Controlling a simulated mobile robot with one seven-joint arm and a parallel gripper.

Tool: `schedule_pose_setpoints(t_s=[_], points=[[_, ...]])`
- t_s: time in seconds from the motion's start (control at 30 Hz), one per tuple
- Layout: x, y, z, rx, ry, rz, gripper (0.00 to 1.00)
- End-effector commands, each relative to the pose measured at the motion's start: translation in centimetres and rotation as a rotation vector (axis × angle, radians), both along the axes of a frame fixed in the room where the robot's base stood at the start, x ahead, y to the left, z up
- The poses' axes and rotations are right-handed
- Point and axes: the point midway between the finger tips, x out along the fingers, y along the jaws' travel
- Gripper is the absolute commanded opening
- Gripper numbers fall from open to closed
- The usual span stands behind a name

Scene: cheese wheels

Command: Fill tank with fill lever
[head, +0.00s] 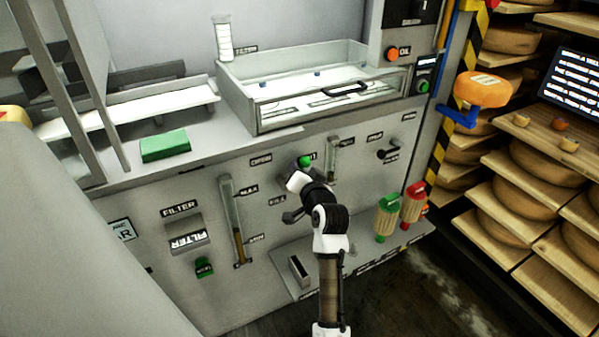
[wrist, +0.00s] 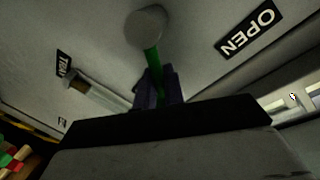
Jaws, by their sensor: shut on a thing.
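My gripper (wrist: 157,88) is shut on a green-handled lever (wrist: 151,57) on the grey machine panel. In the wrist view the lever runs from a round grey pivot down between the fingers. In the head view only the lever's green end (head: 305,160) shows above my gripper (head: 301,170); my wrist hides the rest. Left of it is an upright gauge tube (head: 234,215) marked MAX and MIN, with yellowish fluid low inside. A second, smaller gauge (head: 334,156) is to the right, and a gauge also shows in the wrist view (wrist: 95,92).
A black-handled lever (head: 388,153) is on the panel at right. A low ledge carries green (head: 387,217) and red (head: 413,204) capped bottles. A glass-sided tray (head: 310,85) and a green block (head: 164,145) are on top. Cheese shelves stand at right.

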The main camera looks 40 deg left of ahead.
Motion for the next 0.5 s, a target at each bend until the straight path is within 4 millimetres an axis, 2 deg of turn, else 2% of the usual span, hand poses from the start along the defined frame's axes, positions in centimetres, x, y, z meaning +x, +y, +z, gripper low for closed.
schedule_pose_setpoints(t_s=[0.33, 0.37, 0.5], points=[[-0.02, 0.00, -0.04, -0.002, -0.001, 0.001, 0.00], [-0.02, 0.00, -0.04, -0.002, -0.001, 0.000, 0.12], [-0.02, 0.00, -0.02, -0.001, -0.001, 0.000, 0.28]])
